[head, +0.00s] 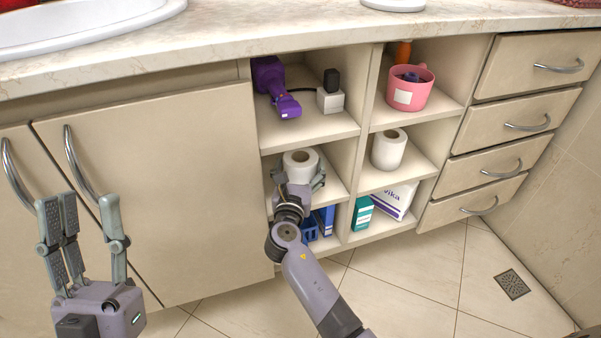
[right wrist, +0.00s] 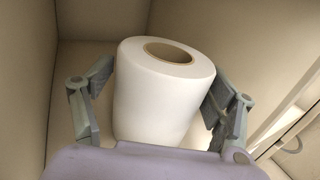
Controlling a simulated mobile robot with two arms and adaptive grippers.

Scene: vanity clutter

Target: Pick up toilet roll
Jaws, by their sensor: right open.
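A white toilet roll (head: 300,165) stands upright in the left middle compartment of the open shelf unit. In the right wrist view the same toilet roll (right wrist: 163,98) stands between the fingers of my right gripper (right wrist: 160,112), one finger on each side. The right gripper (head: 297,182) is open around it; I cannot tell whether either finger touches it. A second toilet roll (head: 388,149) stands in the right middle compartment. My left gripper (head: 88,235) is open and empty in front of the cabinet doors at the left.
Compartment walls and shelves closely surround the right gripper. A purple hair dryer (head: 276,85) lies above, a pink cup (head: 409,93) stands upper right. Boxes, including a teal box (head: 362,213), sit on the bottom level. Drawers (head: 517,122) are at the right, with open floor below.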

